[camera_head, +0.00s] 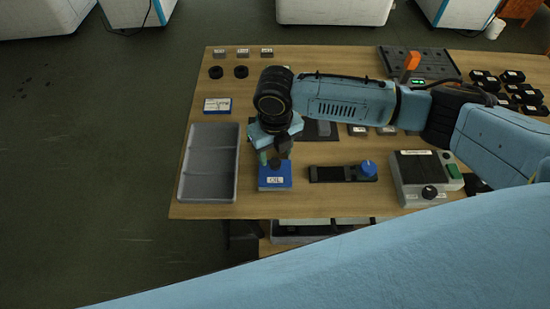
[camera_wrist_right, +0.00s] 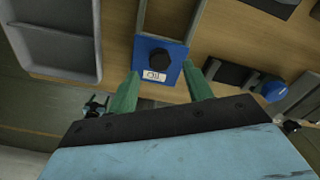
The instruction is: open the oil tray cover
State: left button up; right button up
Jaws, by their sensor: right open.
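A blue oil tray cover (camera_head: 275,180) with a white OIL label lies near the table's front edge in the head view. In the right wrist view the blue cover (camera_wrist_right: 149,54) carries a black knob (camera_wrist_right: 160,57) and appears flat across the near end of a narrow grey-walled tray (camera_wrist_right: 141,20). My right gripper (camera_head: 274,160) is over the cover and hides its back part and the tray in the head view. My left gripper is not in view.
A large grey tray (camera_head: 208,163) lies left of the cover on the wooden table (camera_head: 182,196). To the right are a black block with a blue knob (camera_head: 340,174) and a grey control box (camera_head: 425,178). A small labelled box (camera_head: 217,105) sits behind the grey tray.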

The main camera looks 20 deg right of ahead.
aim_at(275, 162)
jog(key=shift+f, duration=1.8)
grip_shut()
